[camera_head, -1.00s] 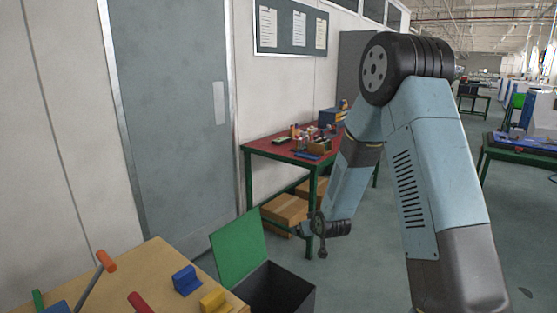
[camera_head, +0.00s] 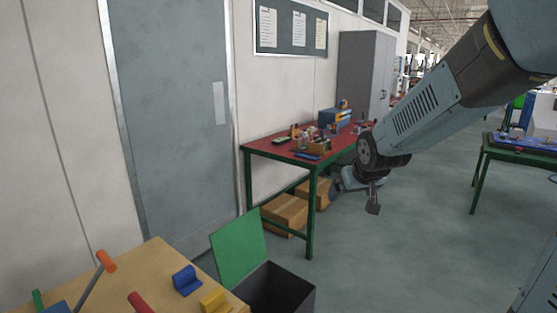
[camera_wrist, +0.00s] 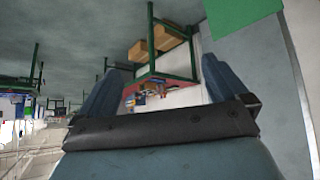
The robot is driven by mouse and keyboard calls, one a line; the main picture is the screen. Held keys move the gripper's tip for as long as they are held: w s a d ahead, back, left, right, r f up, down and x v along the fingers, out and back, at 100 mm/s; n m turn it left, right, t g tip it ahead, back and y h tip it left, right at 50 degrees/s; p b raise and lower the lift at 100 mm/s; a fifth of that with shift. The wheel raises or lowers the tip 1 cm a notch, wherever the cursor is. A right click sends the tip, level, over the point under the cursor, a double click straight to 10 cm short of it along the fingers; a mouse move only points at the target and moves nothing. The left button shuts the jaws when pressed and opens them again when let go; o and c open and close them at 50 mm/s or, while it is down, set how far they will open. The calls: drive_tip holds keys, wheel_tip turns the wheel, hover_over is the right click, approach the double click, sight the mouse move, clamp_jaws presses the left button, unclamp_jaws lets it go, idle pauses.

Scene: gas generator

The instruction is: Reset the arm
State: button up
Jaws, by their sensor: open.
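My arm (camera_head: 435,108) reaches in from the upper right of the head view and angles down to the left. Its dark round joint (camera_head: 372,152) is in front of the red-topped table's right part. The small end piece below it hangs over open floor, apart from the table. In the wrist view my gripper (camera_wrist: 160,70) shows two blue-grey fingers spread wide apart. Nothing is between them at close range. That view is upside down, with the red table and boxes seen far off between the fingers.
The red-topped table (camera_head: 268,148) holds several small items, with cardboard boxes (camera_head: 285,213) beneath. A wooden table (camera_head: 150,262) with coloured blocks and a dark bin (camera_head: 300,292) with a green lid (camera_head: 238,245) stand in front. Floor (camera_head: 420,240) is free at centre right.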

drive_tip(key=s+d+r+m+g, duration=0.1)
drive_tip(key=s+d+r, duration=0.1)
drive_tip(key=s, duration=0.9)
drive_tip(key=s+d+r+m+g, duration=0.1)
drive_tip(key=s+r, duration=0.4)
drive_tip(key=s, duration=0.6)
drive_tip(key=shift+s+d+r+h, duration=0.3)
drive_tip(key=shift+s+d, duration=0.1)
drive_tip(key=shift+d, duration=0.2)
drive_tip(key=shift+s, duration=0.25)
drive_tip(key=shift+c, duration=0.4)
